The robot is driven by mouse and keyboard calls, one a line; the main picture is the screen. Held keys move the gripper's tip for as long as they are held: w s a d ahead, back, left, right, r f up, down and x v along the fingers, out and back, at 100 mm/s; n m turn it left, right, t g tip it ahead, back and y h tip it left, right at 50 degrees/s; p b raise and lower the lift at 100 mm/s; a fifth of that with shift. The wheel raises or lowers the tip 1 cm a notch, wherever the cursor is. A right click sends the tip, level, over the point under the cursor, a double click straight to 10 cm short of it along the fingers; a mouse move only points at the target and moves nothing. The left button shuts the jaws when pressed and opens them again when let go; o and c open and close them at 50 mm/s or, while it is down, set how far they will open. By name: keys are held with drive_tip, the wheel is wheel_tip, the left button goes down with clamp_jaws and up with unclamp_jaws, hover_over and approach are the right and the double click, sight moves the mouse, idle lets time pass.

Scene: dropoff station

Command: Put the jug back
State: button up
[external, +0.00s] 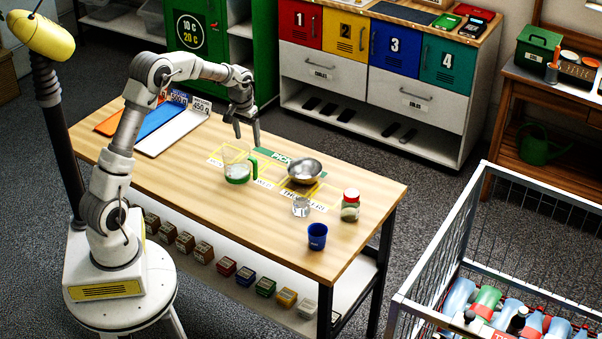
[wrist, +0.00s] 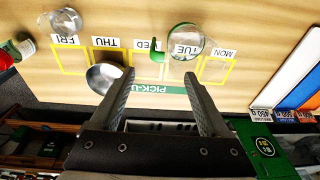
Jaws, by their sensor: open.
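The jug (external: 237,172) is clear with a green handle and a green band near its base. It stands upright on the wooden table (external: 190,172), by the row of yellow day squares. In the wrist view the jug (wrist: 186,42) covers the TUE label area, with its handle towards WED. My gripper (external: 247,138) is open and empty, above the table on the far side of the jug. In the wrist view the fingers of my gripper (wrist: 160,75) are wide apart, pointing towards the day squares, and the jug lies beyond them, apart from them.
A metal bowl (external: 305,171) sits by the THU square. A clear glass (external: 301,208), a red-lidded jar (external: 350,206) and a blue cup (external: 317,236) stand towards the right end. A wire cart (external: 440,270) stands right of the table.

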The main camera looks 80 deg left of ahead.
drive_tip(key=shift+s+d+r, duration=0.1)
drive_tip(key=shift+d+r, duration=0.05)
drive_tip(key=shift+r, duration=0.8)
drive_tip(key=s+d+r+m+t, duration=0.1)
drive_tip(key=s+d+r+m, duration=0.1)
drive_tip(key=d+r, duration=0.7)
drive_tip(key=s+d+r+m+t, duration=0.15)
drive_tip(key=d+r, duration=0.25)
drive_tip(key=d, duration=0.9)
drive_tip(key=s+d+m+t+h, duration=0.1)
drive_tip(key=s+d+m, duration=0.4)
drive_tip(key=s+d, duration=1)
drive_tip(key=shift+d+r+m+t+h, duration=0.3)
drive_tip(key=shift+d+m+t, duration=0.05)
drive_tip(key=shift+t, duration=0.2)
